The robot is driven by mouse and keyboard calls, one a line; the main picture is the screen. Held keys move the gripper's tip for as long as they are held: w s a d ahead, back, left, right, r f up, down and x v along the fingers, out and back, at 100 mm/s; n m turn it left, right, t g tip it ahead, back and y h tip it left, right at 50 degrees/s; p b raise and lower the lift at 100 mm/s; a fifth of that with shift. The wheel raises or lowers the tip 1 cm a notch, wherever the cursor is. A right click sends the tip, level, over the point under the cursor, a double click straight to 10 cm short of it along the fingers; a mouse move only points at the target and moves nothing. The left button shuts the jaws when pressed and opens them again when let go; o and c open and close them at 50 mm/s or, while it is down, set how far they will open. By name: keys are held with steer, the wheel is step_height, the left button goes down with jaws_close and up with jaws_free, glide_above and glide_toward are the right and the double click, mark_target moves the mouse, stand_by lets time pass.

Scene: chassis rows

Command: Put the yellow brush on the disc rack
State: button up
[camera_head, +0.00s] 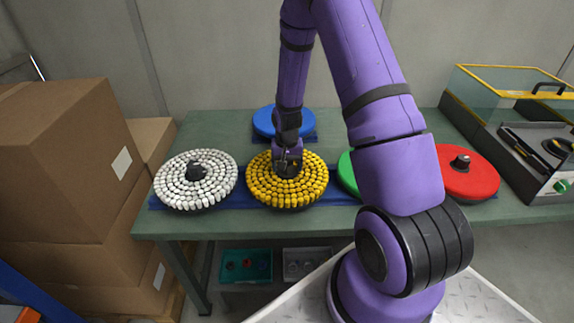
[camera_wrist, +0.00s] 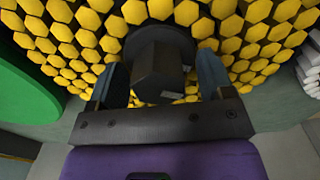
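The yellow brush (camera_head: 262,191) is a round disc with many yellow bristle tufts, lying flat in the front middle of the green table. Its bristles (camera_wrist: 65,50) fill the top of the wrist view. My gripper (camera_head: 288,166) is lowered at its middle from above. In the wrist view my gripper (camera_wrist: 163,82) has one finger on each side of the brush's dark hub (camera_wrist: 160,65), with narrow gaps visible, so it looks open around the hub. No part is clearly recognisable as the disc rack; a blue base (camera_head: 236,200) runs under the front discs.
A white brush (camera_head: 181,178) lies left of the yellow one. A blue disc (camera_head: 265,122) is behind, a green disc (camera_head: 347,173) is partly hidden by my arm, and a red disc (camera_head: 468,180) is right. A glass-lidded machine (camera_head: 530,135) and cardboard boxes (camera_head: 70,160) flank the table.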

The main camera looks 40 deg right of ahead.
step_height(320, 180, up, 11)
steer(key=shift+f, duration=0.1)
stand_by(0.7)
stand_by(0.4)
steer(key=s+a+r+n+t, duration=0.1)
steer(key=s+a+r, duration=0.2)
steer(key=r, duration=0.4)
steer(key=s+a+r+n+t, duration=0.1)
steer(key=s+a+r, duration=0.15)
steer(key=r, duration=0.45)
steer(key=s+a+r+n+t, duration=0.1)
steer(key=s+a+r, duration=0.15)
steer(key=r, duration=0.45)
steer(key=s+a+r+n+t, duration=0.1)
steer(key=s+a+r+n, duration=0.1)
steer(key=s+r, duration=0.3)
steer(key=s+a+r+n+t, duration=0.1)
steer(key=s+a+r, duration=0.2)
steer(key=s, duration=1)
step_height(320, 180, up, 2)
steer(key=shift+s+r+n, duration=0.15)
steer(key=shift+s+n, duration=0.2)
steer(key=shift+n, duration=0.05)
